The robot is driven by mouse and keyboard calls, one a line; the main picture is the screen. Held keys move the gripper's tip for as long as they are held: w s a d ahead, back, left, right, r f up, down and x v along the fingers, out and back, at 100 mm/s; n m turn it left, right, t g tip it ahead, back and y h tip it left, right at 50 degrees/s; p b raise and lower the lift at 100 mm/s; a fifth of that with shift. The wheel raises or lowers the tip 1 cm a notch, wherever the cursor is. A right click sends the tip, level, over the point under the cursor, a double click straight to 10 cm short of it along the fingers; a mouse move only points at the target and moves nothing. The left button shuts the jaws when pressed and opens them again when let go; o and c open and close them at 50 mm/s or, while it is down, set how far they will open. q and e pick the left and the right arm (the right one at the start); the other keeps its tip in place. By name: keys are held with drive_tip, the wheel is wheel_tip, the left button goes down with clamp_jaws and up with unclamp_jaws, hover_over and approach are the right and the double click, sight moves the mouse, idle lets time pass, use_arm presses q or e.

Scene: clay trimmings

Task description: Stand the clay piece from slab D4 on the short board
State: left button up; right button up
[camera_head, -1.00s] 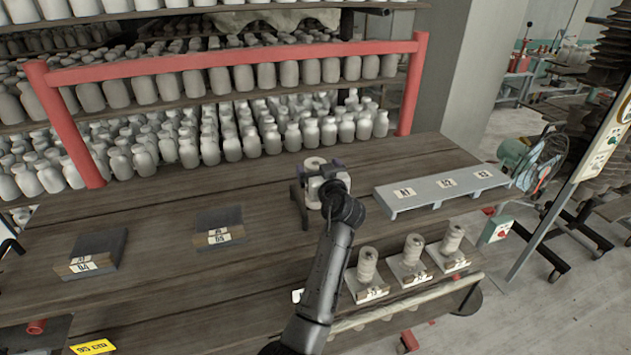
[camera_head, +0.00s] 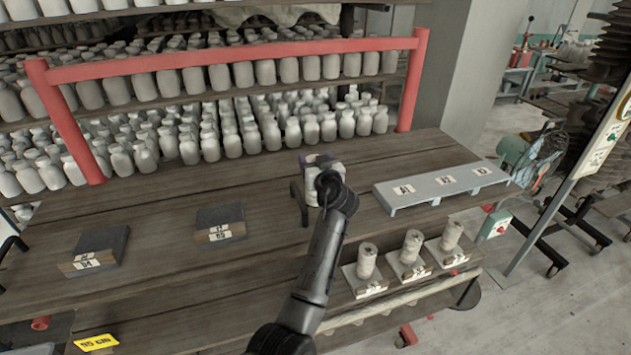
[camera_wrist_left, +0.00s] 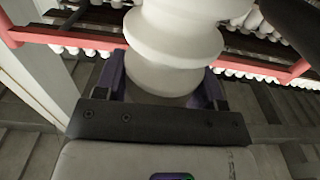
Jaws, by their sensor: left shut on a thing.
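My left gripper (camera_head: 320,170) is shut on a pale clay piece, which shows large in the wrist view (camera_wrist_left: 172,48) as stacked rounded bulges. In the head view my wrist mostly hides the piece, above the table between the dark slabs and the grey board. Slab D4 (camera_head: 100,243) is a dark block at the left with nothing standing on it. A low grey board (camera_head: 400,205) with several white labels stands at the right, its top free of clay pieces. I cannot tell whether it is the short board. My right gripper is out of view.
Another bare dark slab (camera_head: 221,218) lies right of D4. Three ridged clay pieces (camera_head: 367,260) stand on small slabs at the front right. A red rail (camera_head: 235,60) runs behind the table before shelves of pale bottles.

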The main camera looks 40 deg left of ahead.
use_arm(q)
drive_tip(key=c, duration=0.9)
drive_tip(key=shift+r, duration=0.1)
clamp_jaws()
